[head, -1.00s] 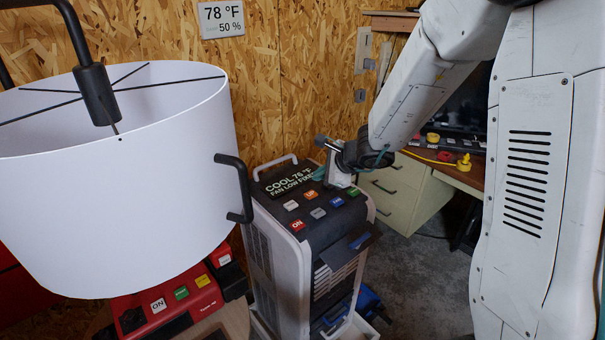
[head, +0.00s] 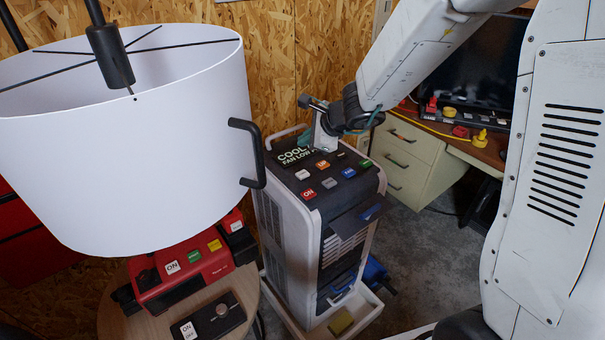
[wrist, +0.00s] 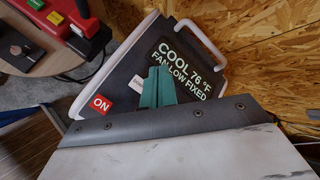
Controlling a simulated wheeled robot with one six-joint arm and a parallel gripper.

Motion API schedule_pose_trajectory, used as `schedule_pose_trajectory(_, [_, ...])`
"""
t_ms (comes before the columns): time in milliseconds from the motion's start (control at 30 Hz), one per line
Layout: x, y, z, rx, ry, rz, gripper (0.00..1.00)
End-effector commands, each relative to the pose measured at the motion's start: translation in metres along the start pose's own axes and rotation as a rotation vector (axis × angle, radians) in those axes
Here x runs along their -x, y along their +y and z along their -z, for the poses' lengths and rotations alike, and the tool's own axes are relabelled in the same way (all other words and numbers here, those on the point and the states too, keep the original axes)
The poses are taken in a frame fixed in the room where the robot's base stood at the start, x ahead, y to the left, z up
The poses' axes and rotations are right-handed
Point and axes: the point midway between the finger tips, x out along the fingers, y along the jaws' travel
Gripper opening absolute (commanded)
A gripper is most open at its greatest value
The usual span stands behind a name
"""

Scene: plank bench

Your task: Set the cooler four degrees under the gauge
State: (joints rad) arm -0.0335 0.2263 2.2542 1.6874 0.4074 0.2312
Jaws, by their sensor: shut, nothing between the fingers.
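The cooler (head: 284,228) is a white and dark tower with a sloped control panel on top. Its display (wrist: 181,68) reads "COOL 76 °F, FAN LOW FIXED" in the wrist view; my gripper partly covers it in the head view. The panel has a red ON button (head: 308,194), an orange UP button (head: 322,165), and white, grey, blue and green buttons. My gripper (head: 308,141) is over the display end of the panel. Its teal fingers (wrist: 156,88) are shut and empty, in front of the display's lower left. The wall gauge is cut off at the top edge, unreadable now.
A large white lampshade (head: 130,130) with a black handle fills the left. A red device (head: 195,265) and a black switch box (head: 215,315) sit on a round wooden table. A desk with drawers (head: 415,160) stands behind right.

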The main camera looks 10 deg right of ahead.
Motion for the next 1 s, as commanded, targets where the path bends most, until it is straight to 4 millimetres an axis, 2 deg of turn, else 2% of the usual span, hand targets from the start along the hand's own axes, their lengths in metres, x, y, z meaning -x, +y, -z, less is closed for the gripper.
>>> schedule_pose_trajectory(500, [-0.047,0.035,0.034,-0.002,0.001,-0.002,0.00])
schedule_pose_trajectory(700, [-0.054,0.040,0.040,0.000,0.002,0.000,0.00])
schedule_pose_trajectory(1000, [-0.055,0.040,0.041,0.000,0.001,0.001,0.00])
